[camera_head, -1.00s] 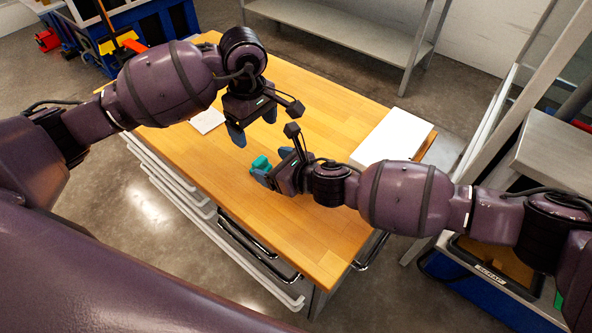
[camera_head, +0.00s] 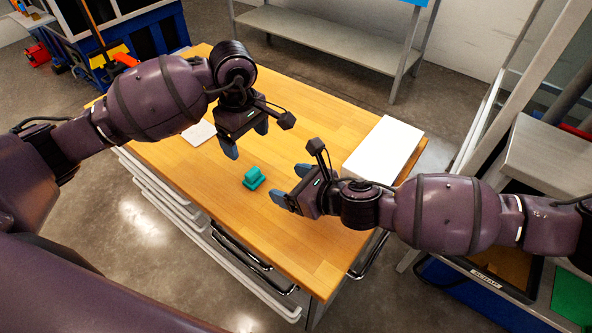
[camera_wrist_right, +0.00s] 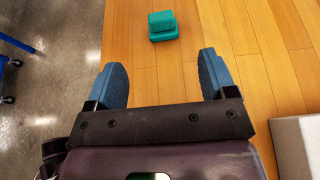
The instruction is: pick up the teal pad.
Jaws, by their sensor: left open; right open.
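The teal pad (camera_head: 253,178) lies on the wooden worktop, looking like a small block with a stepped top. In the right wrist view the teal pad (camera_wrist_right: 162,26) is ahead of the fingertips, between their lines and apart from them. My right gripper (camera_head: 289,184) is open and empty, just right of the pad; its blue fingers (camera_wrist_right: 165,72) are spread in the wrist view. My left gripper (camera_head: 246,142) is open and empty above the worktop, behind the pad in the head view. Nothing hides the pad.
The wooden worktop (camera_head: 290,262) is clear around the pad. A white box-like block (camera_head: 384,150) lies at its right side. A white sheet (camera_head: 199,133) lies near the left edge. A grey metal shelf (camera_head: 320,38) stands behind.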

